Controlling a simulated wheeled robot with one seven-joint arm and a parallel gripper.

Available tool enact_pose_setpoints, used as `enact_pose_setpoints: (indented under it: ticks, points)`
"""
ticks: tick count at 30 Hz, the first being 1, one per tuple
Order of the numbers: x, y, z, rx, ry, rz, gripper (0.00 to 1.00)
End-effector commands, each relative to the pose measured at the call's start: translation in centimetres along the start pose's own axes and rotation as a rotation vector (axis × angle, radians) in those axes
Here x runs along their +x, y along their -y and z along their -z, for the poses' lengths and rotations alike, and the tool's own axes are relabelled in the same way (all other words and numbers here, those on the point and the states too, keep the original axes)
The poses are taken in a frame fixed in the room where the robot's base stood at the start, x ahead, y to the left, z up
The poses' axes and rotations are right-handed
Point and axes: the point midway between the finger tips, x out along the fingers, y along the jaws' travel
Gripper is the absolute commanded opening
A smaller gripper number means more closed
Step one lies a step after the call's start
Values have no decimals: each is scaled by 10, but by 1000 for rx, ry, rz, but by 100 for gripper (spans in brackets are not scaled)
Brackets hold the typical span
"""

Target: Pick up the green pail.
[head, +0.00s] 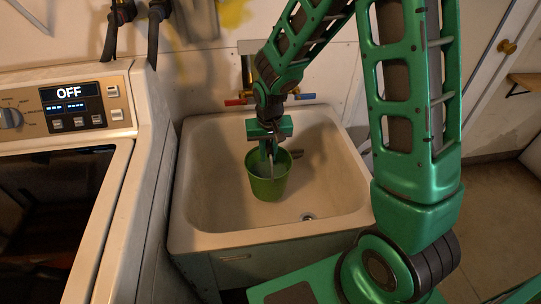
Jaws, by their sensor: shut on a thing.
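The green pail (267,188) is upright inside the white utility sink (340,205), in the middle of the head view. My gripper (270,162) points down from above, its fingers at the pail's rim and partly within its opening. It is shut on the pail. I cannot tell whether the pail's base touches the sink floor. The pail's far side is partly hidden behind the fingers.
A washing machine (146,150) with a panel reading OFF stands close on the left. A faucet with a red handle (236,102) and a blue handle (305,97) is behind my gripper. The drain (307,217) shows to the pail's right. The sink's right side is clear.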

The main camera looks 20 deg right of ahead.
Motion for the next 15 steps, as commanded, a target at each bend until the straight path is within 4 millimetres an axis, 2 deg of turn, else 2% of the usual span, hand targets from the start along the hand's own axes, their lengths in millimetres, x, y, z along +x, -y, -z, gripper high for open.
enact_pose_setpoints:
  ticks: [15]
  points:
    - [-34, 34, -28, -1, -5, 2, 0]
